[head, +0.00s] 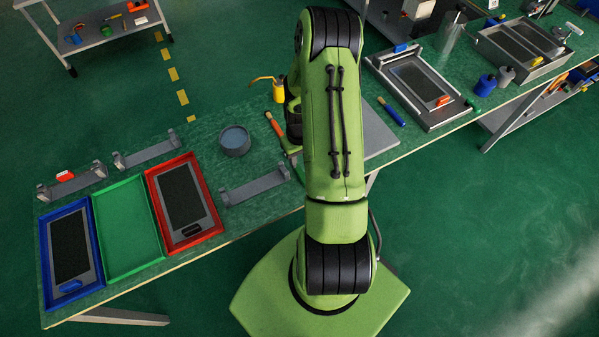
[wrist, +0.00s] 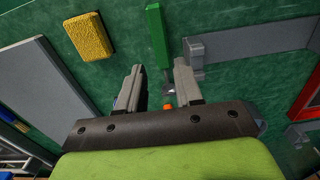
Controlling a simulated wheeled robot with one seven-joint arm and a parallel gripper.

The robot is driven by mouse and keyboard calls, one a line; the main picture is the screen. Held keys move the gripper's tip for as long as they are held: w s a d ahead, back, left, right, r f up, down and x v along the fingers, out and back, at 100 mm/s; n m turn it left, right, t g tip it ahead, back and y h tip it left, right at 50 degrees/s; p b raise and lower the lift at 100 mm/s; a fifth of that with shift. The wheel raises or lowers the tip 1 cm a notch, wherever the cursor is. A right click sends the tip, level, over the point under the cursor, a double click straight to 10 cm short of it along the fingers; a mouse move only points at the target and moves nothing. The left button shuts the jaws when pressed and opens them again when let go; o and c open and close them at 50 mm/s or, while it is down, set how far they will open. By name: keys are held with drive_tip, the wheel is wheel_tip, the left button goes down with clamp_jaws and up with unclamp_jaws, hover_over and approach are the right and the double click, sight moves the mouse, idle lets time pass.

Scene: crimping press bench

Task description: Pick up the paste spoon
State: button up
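In the wrist view my gripper (wrist: 159,70) is open and empty, its two grey fingers apart above the bench. A slim tool with a green handle (wrist: 157,35) lies just beyond the fingertips, in line with the gap. Grey metal and a small orange part (wrist: 168,106) show between the fingers. In the head view an orange handle (head: 273,125) lies left of my arm, with a green strip (head: 289,149) near its end. I cannot tell whether these are one tool or two, or see a spoon bowl clearly. My arm hides the gripper in the head view.
A yellow sponge (wrist: 88,36) and a grey plate (head: 377,133) lie nearby. A grey rack (head: 255,189), a round bowl (head: 235,141) and a red tray (head: 207,232) stand to the left. A yellow bottle (head: 279,92) stands behind. Green bench top between them is clear.

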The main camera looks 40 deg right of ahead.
sight(299, 170)
wheel_tip(299, 170, down, 6)
drive_tip(key=shift+a+r, duration=0.1)
drive_tip(key=shift+a, duration=0.05)
drive_tip(key=shift+s, duration=0.1)
clamp_jaws()
drive_tip(key=shift+r, duration=0.1)
wheel_tip(299, 170, up, 10)
drive_tip(key=shift+p, duration=0.35)
drive_tip(key=shift+c, duration=2)
unclamp_jaws()
clamp_jaws()
